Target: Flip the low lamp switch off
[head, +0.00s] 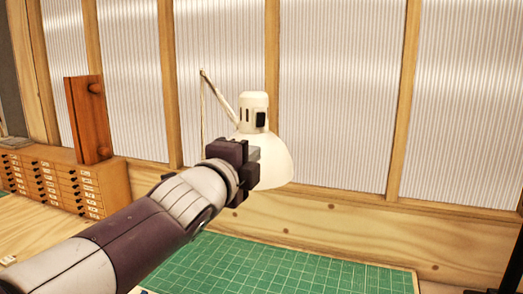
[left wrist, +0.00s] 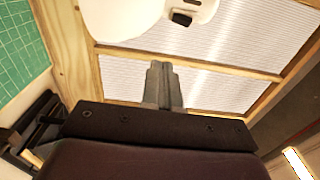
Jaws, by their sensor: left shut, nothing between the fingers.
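The lamp (head: 277,162) is cream-white, with a bell shade and a thin arm, and stands in front of the panelled wall. Its dark switch (head: 261,119) sits on the side of the lamp's neck. In the left wrist view the lamp (left wrist: 120,18) fills the top, and the switch (left wrist: 182,18) is a small black block on it. My left gripper (head: 255,154) is shut and empty, in front of the shade and below the switch. In the left wrist view its closed fingers (left wrist: 161,82) point toward the lamp, apart from the switch in the picture. My right gripper is not in view.
A green cutting mat (head: 290,270) lies on the bench below the lamp. A wooden drawer cabinet (head: 60,180) with a reddish wooden block (head: 88,118) on top stands at the left. The ribbed panels (head: 335,90) close off the back. The mat is clear.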

